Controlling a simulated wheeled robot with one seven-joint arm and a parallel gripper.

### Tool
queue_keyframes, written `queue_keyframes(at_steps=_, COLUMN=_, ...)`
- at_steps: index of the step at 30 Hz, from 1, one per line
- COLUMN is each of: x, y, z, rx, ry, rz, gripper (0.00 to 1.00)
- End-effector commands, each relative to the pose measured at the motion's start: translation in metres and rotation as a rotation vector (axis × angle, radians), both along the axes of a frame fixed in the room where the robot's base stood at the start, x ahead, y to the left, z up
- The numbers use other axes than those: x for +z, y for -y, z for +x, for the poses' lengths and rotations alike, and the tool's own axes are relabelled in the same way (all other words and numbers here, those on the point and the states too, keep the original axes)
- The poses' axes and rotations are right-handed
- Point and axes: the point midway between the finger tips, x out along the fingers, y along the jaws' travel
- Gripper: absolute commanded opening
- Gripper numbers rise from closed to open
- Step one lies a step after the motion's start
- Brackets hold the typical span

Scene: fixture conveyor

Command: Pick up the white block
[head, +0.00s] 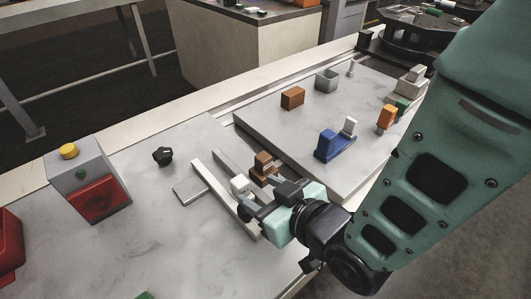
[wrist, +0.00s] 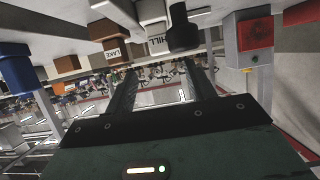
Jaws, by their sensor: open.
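The white block (head: 240,184) sits at the grey rail fixture on the left slab in the head view, just beyond my gripper. In the wrist view the white block (wrist: 154,42) bears the word HILL and shows ahead of the gap between my fingertips. My gripper (head: 258,201) is open, low over the slab's right part, with its fingers pointing toward the block. In the wrist view my gripper (wrist: 160,72) shows both dark fingers apart with no block between them. Whether a finger touches the block is not clear.
A brown block (head: 263,164), marked LAKE in the wrist view (wrist: 115,52), stands close beside the white block. Pale rails (head: 221,194) lie around them. A black knob-like piece (head: 162,156) and a red-fronted grey box (head: 88,182) stand left. A blue block (head: 332,146) is on the right slab.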

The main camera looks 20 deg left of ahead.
Motion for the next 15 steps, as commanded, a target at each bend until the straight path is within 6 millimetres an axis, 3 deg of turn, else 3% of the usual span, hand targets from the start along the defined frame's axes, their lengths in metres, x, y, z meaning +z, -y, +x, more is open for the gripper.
queue_keyframes(at_steps=15, x=-0.023, y=-0.045, z=0.020, rx=0.000, ry=0.000, rz=0.001, gripper=0.55)
